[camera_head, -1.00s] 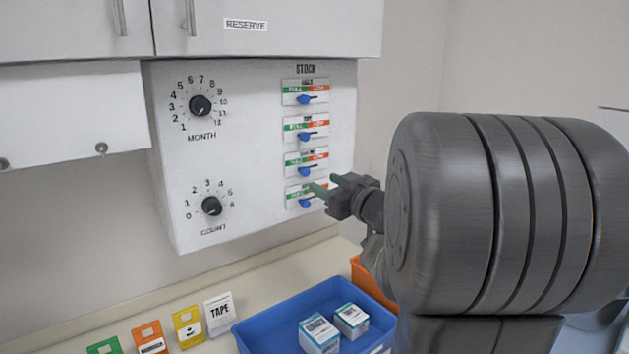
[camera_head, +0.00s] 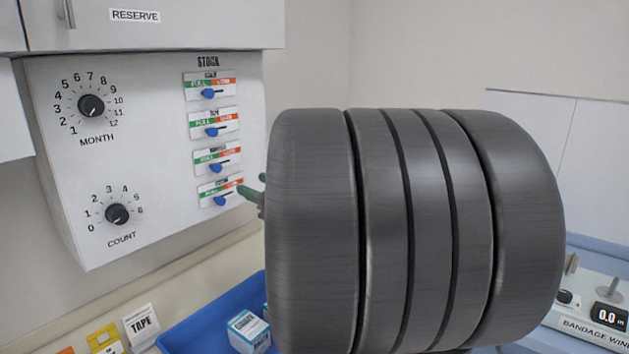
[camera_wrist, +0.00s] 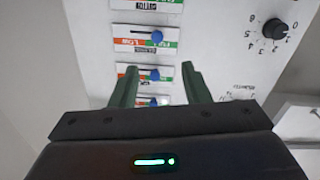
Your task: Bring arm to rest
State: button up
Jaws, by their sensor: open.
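My gripper (camera_head: 254,190) is mostly hidden behind my large grey arm link in the head view; only green fingertips show beside the lowest slider. In the wrist view my gripper (camera_wrist: 158,80) has its two green fingers apart, with nothing held between them. The stock panel (camera_head: 160,220) is a white box with blue sliders on green and red labels. The lowest blue slider (camera_head: 220,201) sits left of the fingertips. In the wrist view a blue slider (camera_wrist: 154,74) shows between the fingers, and whether they touch the panel I cannot tell.
The month knob (camera_head: 91,105) and count knob (camera_head: 117,214) are on the panel. Below are a blue bin (camera_head: 190,335) with a box (camera_head: 248,332) and a tape card (camera_head: 141,325). A bandage winder (camera_head: 590,328) stands at right. Open air lies right of the panel.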

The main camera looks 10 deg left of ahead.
aim_at(218, 170)
jog(key=p+x, duration=0.1)
jog(key=x, duration=1.2)
jog(key=shift+w+a, duration=0.1)
jog(key=shift+w, duration=0.05)
